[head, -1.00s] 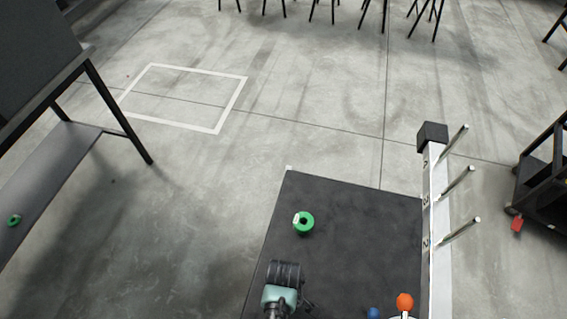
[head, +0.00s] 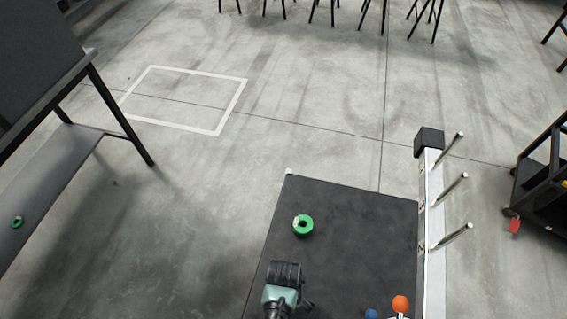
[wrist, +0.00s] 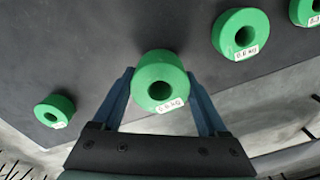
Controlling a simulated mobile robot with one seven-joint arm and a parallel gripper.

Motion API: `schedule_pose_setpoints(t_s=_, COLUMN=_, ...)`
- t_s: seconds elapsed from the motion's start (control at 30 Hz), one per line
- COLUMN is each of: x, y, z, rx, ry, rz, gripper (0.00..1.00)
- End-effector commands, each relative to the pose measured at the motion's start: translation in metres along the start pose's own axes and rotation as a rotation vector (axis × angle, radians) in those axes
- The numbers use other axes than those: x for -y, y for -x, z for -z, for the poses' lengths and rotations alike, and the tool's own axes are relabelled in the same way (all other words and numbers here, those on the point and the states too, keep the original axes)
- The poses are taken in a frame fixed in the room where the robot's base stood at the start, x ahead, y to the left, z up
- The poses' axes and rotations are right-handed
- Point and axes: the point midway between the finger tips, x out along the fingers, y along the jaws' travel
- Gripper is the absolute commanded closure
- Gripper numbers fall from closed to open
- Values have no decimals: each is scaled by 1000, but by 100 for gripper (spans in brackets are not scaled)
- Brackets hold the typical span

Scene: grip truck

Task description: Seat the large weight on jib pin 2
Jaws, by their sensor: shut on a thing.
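In the wrist view my gripper (wrist: 163,100) has its blue fingers on both sides of a green ring-shaped weight (wrist: 160,72), with a white label too blurred to read surely. My arm hides this weight in the head view, where its wrist shows at the bottom. Another green weight (head: 303,226) lies on the dark deck, ahead and right of my arm. The white jib post (head: 432,220) at the deck's right edge carries three bare metal pins: top (head: 452,145), middle (head: 450,189) and lower (head: 454,238). Their numbers are not readable.
The wrist view shows more green weights at left (wrist: 55,111), upper right (wrist: 240,33) and the corner (wrist: 304,10). An orange ball (head: 401,303) and a blue ball (head: 371,314) are near the deck's front. A dark cart (head: 540,180) stands right; a shelf (head: 40,185) stands left.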

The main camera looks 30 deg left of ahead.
Motion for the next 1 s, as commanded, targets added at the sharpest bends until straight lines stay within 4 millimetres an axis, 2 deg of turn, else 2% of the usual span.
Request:
schedule_pose_setpoints(t_s=0.03, x=-1, y=6, z=1, rx=-3, ry=0, rz=-3, gripper=54)
schedule_pose_setpoints(t_s=1.0, x=-1, y=44, z=1, rx=-3, ry=1, rz=-3, gripper=54)
